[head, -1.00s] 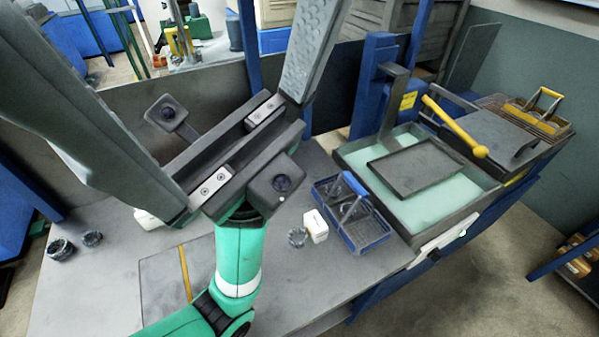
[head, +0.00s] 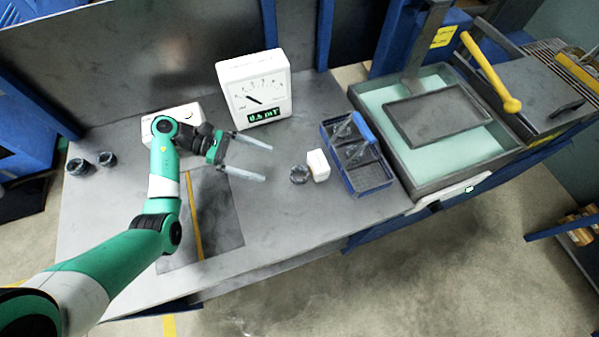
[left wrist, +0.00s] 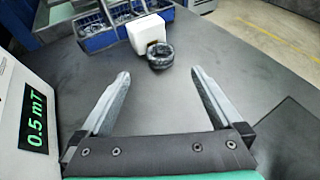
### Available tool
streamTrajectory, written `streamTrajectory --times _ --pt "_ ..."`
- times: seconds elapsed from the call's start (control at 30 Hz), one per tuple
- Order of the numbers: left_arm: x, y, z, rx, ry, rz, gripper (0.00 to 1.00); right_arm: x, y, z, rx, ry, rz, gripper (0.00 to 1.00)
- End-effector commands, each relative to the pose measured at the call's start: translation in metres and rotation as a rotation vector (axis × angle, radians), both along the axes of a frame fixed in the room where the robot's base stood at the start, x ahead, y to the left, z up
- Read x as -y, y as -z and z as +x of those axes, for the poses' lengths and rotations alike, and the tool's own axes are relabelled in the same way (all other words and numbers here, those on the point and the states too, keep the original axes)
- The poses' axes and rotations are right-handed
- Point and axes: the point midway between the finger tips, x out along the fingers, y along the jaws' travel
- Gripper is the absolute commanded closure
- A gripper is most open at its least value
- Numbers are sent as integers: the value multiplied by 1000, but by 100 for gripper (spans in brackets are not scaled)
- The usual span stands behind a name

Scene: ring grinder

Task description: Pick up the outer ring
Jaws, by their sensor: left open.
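A dark, thick ring (head: 299,173), which looks like the outer ring, lies on the grey bench against or just beside a small white block (head: 318,165). In the left wrist view the ring (left wrist: 160,57) sits ahead of the fingers, centred between them but beyond their tips. My left gripper (head: 264,163) is open and empty, to the left of the ring and pointing at it. Its two fingers also show spread apart in the left wrist view (left wrist: 160,74). My right gripper is not in view.
A white meter (head: 256,90) reading about 0.5 mT stands behind the gripper. A blue divided basket (head: 372,188) is right of the block; a tray with green liquid (head: 365,95) is farther right. Two dark rings (head: 77,166) (head: 106,159) lie far left. The front bench is clear.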

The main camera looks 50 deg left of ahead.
Motion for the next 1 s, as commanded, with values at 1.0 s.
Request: streamTrajectory --times 1.0 --pt "71 41 55 1 0 1 2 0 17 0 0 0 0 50"
